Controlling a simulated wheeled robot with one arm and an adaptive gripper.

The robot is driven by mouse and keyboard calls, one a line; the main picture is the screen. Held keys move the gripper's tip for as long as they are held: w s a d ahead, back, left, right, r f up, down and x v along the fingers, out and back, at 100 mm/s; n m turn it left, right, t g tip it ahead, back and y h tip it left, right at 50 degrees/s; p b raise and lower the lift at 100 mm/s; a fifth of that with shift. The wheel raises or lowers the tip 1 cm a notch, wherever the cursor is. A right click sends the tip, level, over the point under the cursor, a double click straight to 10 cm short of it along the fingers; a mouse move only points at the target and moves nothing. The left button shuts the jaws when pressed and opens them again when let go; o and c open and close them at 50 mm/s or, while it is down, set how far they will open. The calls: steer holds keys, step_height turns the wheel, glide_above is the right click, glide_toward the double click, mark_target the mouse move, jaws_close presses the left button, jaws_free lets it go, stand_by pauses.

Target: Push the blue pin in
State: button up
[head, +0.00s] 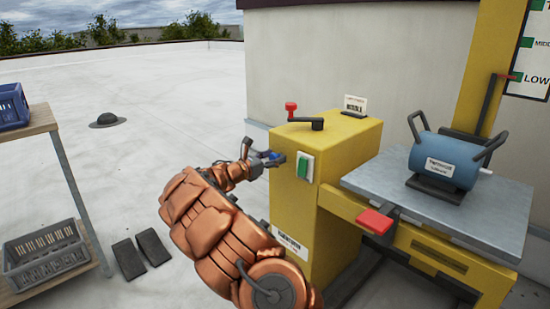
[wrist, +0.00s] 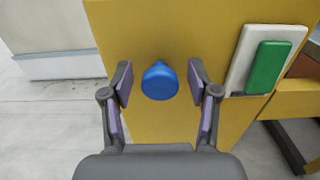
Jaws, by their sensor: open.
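The blue pin (wrist: 160,81) shows its rounded knob on the yellow side face of the lift's housing (wrist: 140,30). In the wrist view the knob sits between the tips of my gripper (wrist: 161,85). The fingers are open, with a gap on each side of the knob. In the head view my gripper (head: 261,160) is at the left side of the yellow housing (head: 340,150), and a bit of the blue pin (head: 274,155) shows by the fingers. How far the pin stands out from the face is hard to tell.
A green switch (wrist: 267,66) on a white plate is right of the pin. A red-knobbed crank (head: 305,120) tops the housing. A blue motor (head: 444,159) rests on the grey platform (head: 400,195), near a red pedal (head: 375,221).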

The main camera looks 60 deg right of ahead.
steer(key=w+a, duration=0.2)
steer(key=a, duration=0.9)
steer(key=shift+a, duration=0.2)
steer(key=s+a+r+m+g+y+p, duration=0.1)
steer(key=s+a+r+m+y+p, duration=0.2)
steer(key=s+a+r+m+p, duration=0.45)
steer(key=s+a+r+m+g+y+p, duration=0.1)
steer(key=s+a+r+m+y+p, duration=0.25)
steer(key=s+r+p, duration=0.75)
steer(key=s+a+r+m+t+y+p, duration=0.1)
steer(key=s+a+r+y+p, duration=0.2)
steer(key=a+p, duration=0.4)
steer(key=s+a+r+m+t+y+p, duration=0.1)
steer(key=s+a+r+y+p, duration=0.3)
steer(key=a, duration=1.1)
steer(key=s+a+r+m+t+y+p, duration=0.1)
steer(key=s+a+r+y+p, duration=0.3)
steer(key=a+p, duration=0.6)
step_height(320, 180, up, 2)
steer(key=shift+s+a+r+m+t, duration=0.1)
steer(key=shift+s+a+m+t, duration=0.2)
steer(key=shift+s+a+m, duration=0.75)
